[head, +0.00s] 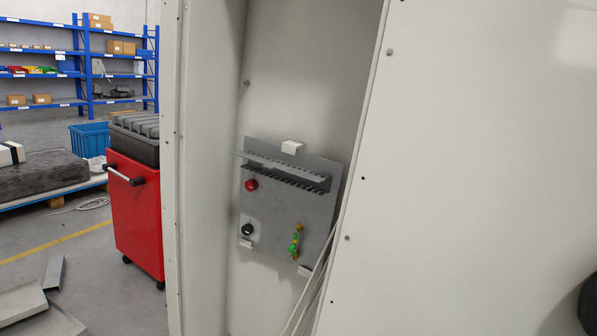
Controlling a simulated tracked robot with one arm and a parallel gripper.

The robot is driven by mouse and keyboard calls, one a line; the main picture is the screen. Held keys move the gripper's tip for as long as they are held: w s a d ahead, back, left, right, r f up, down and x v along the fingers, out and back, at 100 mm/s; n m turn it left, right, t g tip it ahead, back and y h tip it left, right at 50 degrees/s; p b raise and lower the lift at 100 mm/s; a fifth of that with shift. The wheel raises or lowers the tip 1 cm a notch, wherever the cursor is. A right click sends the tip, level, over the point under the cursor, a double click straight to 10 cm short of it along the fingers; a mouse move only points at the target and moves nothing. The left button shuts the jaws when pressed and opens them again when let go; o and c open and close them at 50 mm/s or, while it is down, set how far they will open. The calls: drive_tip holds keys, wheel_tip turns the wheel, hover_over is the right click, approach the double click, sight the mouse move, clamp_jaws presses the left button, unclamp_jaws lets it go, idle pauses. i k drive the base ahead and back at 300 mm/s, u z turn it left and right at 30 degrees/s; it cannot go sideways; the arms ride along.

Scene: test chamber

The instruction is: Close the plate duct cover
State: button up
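A grey plate (275,218) is fixed to the back wall inside a tall white enclosure, tilted in my view. Near its top runs a slotted wiring duct (285,176) with dark comb-like teeth. A lighter grey strip, seemingly the duct cover (283,164), runs along the duct's upper side and stands out from it, so the slots show below it. Its hinge or attachment is too small to make out. The plate also carries a red button (251,185), a black knob (247,230) and a green-yellow part (295,241). My gripper is not in view.
A white panel (480,150) fills the right side, and a white edge (172,150) bounds the opening on the left. Pale cables (318,275) hang at the opening's lower right. A red cart (135,210) stands outside left. A dark shape (588,305) at the right edge is unclear.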

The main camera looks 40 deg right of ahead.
sight(270, 164)
drive_tip(key=z, duration=0.05)
drive_tip(key=i, duration=1)
drive_tip(key=u, duration=0.05)
